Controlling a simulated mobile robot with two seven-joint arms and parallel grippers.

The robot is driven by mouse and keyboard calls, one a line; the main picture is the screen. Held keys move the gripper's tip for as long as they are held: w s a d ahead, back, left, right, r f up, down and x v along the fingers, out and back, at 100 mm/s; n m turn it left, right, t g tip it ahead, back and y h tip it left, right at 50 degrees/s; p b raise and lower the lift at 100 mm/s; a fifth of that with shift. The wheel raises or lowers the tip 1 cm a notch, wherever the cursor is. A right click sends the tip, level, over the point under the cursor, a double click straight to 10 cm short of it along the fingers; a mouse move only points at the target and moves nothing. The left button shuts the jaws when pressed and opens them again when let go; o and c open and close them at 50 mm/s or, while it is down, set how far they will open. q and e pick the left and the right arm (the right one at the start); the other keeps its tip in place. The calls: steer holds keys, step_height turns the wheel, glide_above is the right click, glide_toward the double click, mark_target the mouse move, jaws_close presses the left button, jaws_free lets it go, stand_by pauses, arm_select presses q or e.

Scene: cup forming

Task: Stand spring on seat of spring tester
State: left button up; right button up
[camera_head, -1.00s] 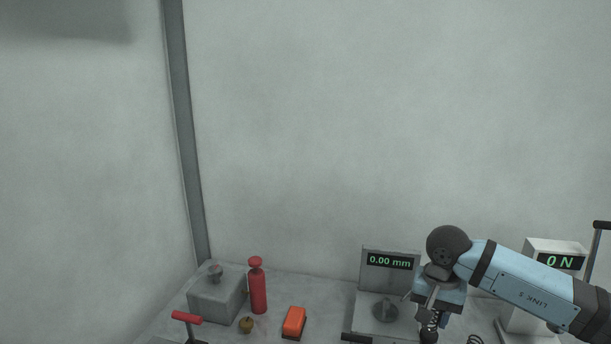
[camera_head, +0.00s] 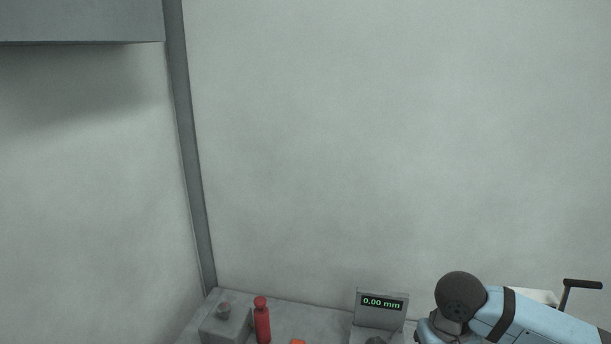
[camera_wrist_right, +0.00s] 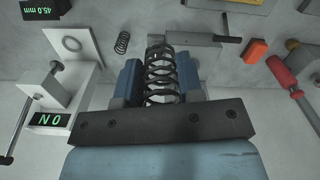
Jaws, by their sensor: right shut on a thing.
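In the right wrist view, my right gripper (camera_wrist_right: 161,68) is shut on a dark coil spring (camera_wrist_right: 160,82), which sits between its two blue fingers. The white spring tester (camera_wrist_right: 88,78) stands left of the gripper and apart from it, with an "0 N" display, a lever and a ring-marked pale face (camera_wrist_right: 72,44) that looks like its seat. In the head view, my right arm covers most of the tester; its lever handle (camera_head: 582,283) shows at the right. The gripper and held spring are below the head picture. My left gripper is not in view.
A smaller loose spring (camera_wrist_right: 122,42) lies on the bench between tester and gripper. An orange block (camera_wrist_right: 257,50) and a red-handled tool (camera_wrist_right: 282,72) lie at the right. The head view shows a "0.00 mm" gauge (camera_head: 381,310), a red cylinder (camera_head: 262,322) and a grey block (camera_head: 222,327).

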steer(key=r, duration=0.1)
steer(key=s+r+p, duration=0.1)
steer(key=shift+s+r+p, duration=0.25)
steer(key=shift+r+p, duration=0.15)
steer(key=shift+f, duration=0.1)
